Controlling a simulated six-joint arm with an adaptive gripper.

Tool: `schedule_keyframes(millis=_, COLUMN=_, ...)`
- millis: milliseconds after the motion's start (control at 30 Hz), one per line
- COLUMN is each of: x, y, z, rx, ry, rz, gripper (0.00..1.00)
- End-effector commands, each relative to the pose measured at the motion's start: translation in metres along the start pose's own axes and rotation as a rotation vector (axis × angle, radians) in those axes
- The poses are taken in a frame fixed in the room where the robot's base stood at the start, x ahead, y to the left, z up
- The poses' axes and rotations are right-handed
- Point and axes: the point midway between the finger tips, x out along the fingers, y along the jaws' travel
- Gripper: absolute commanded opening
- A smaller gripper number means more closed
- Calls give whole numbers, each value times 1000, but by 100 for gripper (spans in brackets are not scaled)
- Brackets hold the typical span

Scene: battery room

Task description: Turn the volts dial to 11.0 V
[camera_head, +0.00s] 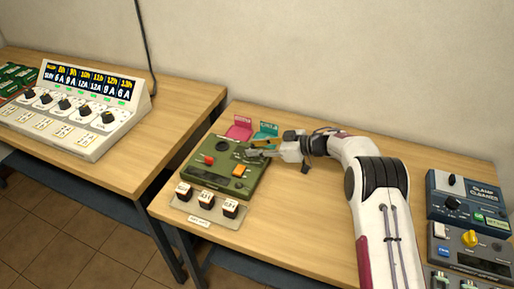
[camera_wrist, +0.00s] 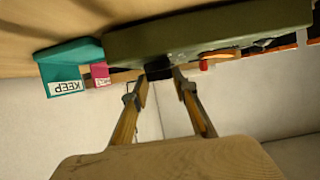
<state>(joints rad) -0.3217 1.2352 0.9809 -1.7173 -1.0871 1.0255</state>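A green instrument box (camera_head: 218,182) stands on the right table, with a red knob (camera_head: 209,160), an orange block (camera_head: 239,171) and a dark round part (camera_head: 222,145) on top. My gripper (camera_head: 253,153) reaches in from the right over its far right part. In the wrist view, the box (camera_wrist: 215,30) is at the top, and my gripper (camera_wrist: 161,73) has its two fingers apart on either side of a black knob (camera_wrist: 158,73). I cannot tell whether they press on it. The knob's marking and any volts scale are not readable.
A pink card holder (camera_head: 239,128) and a teal one (camera_head: 265,131) stand behind the box. Several black blocks with white labels sit on a grey plate (camera_head: 185,208) in front. More instruments (camera_head: 468,205) stand at the right. A white multi-dial panel (camera_head: 80,110) is on the left table.

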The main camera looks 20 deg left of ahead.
Motion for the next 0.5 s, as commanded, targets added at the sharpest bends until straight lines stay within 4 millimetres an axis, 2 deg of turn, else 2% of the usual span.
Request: schedule_keyframes(millis=500, x=1, y=2, z=-1, rx=-14, ry=7, rz=-33, gripper=6)
